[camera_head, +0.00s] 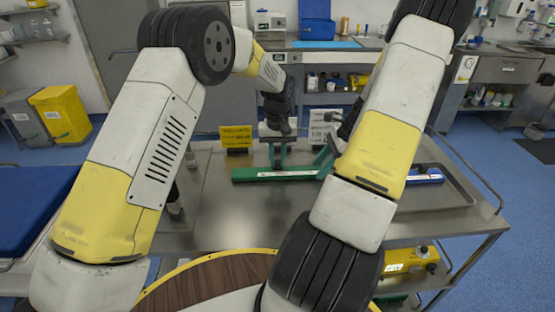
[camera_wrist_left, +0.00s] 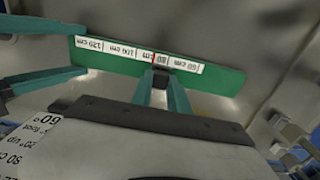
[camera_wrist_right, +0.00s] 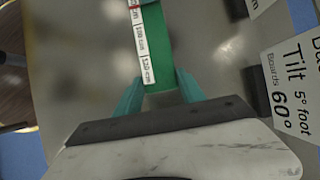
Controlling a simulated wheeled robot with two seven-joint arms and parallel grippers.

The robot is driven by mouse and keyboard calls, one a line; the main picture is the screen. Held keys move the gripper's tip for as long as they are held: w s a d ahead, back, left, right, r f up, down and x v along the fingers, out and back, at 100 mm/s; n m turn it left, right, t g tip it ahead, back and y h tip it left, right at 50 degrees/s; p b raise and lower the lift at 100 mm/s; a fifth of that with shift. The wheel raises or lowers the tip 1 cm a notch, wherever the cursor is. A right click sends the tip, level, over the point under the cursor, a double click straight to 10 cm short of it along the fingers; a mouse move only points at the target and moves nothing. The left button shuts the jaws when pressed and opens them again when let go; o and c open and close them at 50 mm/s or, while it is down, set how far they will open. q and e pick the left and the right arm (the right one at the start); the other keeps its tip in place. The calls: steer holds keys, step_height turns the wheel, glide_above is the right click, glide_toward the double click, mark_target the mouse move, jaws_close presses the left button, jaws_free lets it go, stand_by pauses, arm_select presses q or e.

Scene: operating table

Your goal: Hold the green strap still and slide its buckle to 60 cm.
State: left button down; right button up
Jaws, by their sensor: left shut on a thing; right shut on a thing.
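The green strap (camera_head: 252,175) lies flat on the steel table, with a white scale from 120 to 60 cm in the left wrist view (camera_wrist_left: 222,80). Its small dark buckle (camera_wrist_left: 160,72) has a red mark close to the 80 cm label. My left gripper (camera_head: 279,164) is shut on the buckle; its teal fingers straddle it in the left wrist view (camera_wrist_left: 161,90). My right gripper (camera_head: 326,160) is shut on the strap near its 120 cm end, seen in the right wrist view (camera_wrist_right: 160,92).
A yellow sign (camera_head: 236,137) and a white sign (camera_head: 323,128) stand behind the strap. A blue strap (camera_head: 426,176) lies on a tray to the right, partly behind my right arm. The table (camera_head: 225,215) is bare in front of the green strap.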

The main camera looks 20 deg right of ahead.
arm_select(q)
steer(key=w+a, duration=0.1)
steer(key=a, duration=0.4)
steer(key=w+a, duration=0.1)
steer(key=a, duration=0.1)
steer(key=shift+w+a, duration=0.3)
steer(key=shift+a, duration=0.05)
arm_select(e)
steer(key=shift+d, duration=0.1)
arm_select(q)
steer(key=c, duration=1.2)
jaws_free()
steer(key=shift+c, duration=0.2)
steer(key=shift+r, duration=0.15)
steer(key=shift+d+r, duration=0.1)
steer(key=shift+r, duration=0.2)
step_height(320, 180, up, 11)
